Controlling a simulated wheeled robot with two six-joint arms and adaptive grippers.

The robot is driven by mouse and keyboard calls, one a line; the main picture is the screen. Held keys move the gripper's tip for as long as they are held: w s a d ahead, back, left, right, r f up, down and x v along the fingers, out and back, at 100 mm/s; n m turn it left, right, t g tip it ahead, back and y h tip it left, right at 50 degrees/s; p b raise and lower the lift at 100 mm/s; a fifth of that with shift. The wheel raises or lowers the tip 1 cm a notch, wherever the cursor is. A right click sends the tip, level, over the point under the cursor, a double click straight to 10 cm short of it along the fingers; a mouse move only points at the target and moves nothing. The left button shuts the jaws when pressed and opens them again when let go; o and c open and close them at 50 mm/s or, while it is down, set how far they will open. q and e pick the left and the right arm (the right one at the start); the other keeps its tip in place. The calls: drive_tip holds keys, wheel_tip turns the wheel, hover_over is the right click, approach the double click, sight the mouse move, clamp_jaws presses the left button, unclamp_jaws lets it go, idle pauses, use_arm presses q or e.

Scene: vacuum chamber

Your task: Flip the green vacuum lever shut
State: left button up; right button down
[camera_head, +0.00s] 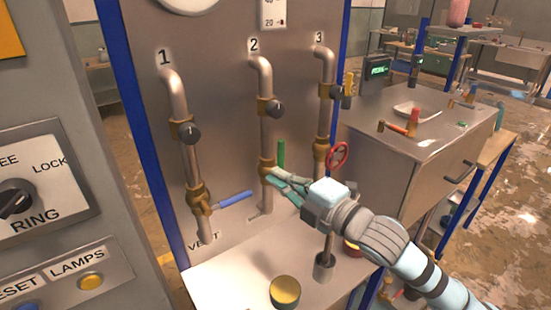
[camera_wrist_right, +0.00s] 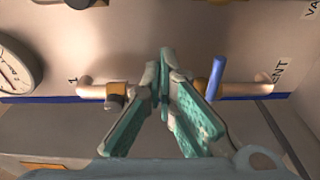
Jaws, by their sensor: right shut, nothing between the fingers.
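The green lever (camera_head: 281,153) stands upright beside pipe 2, at that pipe's lower brass valve (camera_head: 267,168). My right gripper (camera_head: 270,177) is shut and empty. In the head view its fingertips overlap the foot of pipe 2, just below the green lever; I cannot tell whether they touch it. The right wrist view shows the teal fingers (camera_wrist_right: 165,58) drawn together at their tips, with pipe 1 (camera_wrist_right: 90,91) behind them. I cannot make out the green lever in that view. My left gripper is not in view.
A blue lever (camera_head: 236,199) sticks out from pipe 1; it also shows in the right wrist view (camera_wrist_right: 217,77). Pipe 3 (camera_head: 326,110) carries a red handwheel (camera_head: 338,155). A yellow-topped knob (camera_head: 285,291) sits on the ledge below. A control panel (camera_head: 40,190) stands at the left.

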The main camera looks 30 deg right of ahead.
sight(281, 156)
drive_tip(key=x, duration=0.8)
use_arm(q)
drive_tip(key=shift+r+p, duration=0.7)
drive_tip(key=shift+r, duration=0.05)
use_arm(e)
drive_tip(key=d, duration=0.2)
drive_tip(key=s+d, duration=0.1)
drive_tip(key=d, duration=0.1)
drive_tip(key=shift+d+f, duration=0.15)
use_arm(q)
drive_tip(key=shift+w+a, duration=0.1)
use_arm(e)
drive_tip(key=shift+w, duration=0.2)
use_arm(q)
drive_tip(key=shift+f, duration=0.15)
